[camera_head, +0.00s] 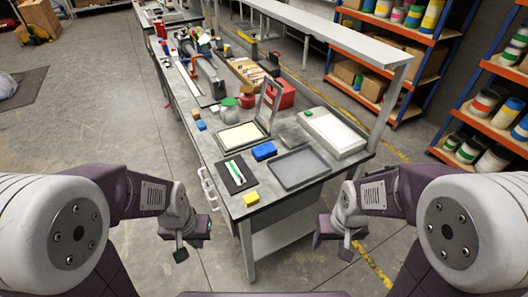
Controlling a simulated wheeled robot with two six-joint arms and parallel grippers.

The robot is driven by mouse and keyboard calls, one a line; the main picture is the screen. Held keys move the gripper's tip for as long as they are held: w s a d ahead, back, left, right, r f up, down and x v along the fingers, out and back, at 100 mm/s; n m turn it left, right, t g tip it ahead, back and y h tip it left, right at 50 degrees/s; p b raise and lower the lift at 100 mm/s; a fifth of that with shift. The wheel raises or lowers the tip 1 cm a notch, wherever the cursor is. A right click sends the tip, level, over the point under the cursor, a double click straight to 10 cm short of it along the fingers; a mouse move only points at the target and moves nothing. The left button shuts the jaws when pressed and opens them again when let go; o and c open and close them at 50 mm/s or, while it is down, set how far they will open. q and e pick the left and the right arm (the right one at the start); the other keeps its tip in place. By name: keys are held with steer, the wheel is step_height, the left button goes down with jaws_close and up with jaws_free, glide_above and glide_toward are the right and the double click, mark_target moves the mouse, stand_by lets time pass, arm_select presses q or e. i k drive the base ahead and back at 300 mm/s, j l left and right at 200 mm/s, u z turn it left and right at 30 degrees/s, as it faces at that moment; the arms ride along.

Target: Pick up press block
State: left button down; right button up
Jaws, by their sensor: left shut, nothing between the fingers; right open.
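Block-like things stand on the workbench (225,176): a blue block (264,151) in the middle of its near part and a small yellow block (251,199) at its near edge. I cannot tell which one is the press block. My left gripper (190,243) hangs left of the bench's near end, shut and empty, apart from everything on the bench. My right gripper (353,244) hangs to the right of the bench's near end, open and empty. Neither gripper touches a block.
A grey tray (299,169), a black board with a green-white strip (238,174), a hinged frame with a cream panel (241,137) and a white-topped box (333,134) crowd the blocks. Shelves of paint cans (483,107) stand right. Open floor (90,120) lies left.

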mark_target(260, 153)
steer(key=i+j, duration=0.2)
steer(key=j, duration=0.2)
steer(key=i+j, duration=0.15)
steer(key=j, duration=0.25)
steer(key=i+j, duration=0.2)
steer(key=j, duration=0.2)
steer(key=i+j, duration=0.15)
steer(key=j, duration=0.25)
steer(key=i, duration=0.45)
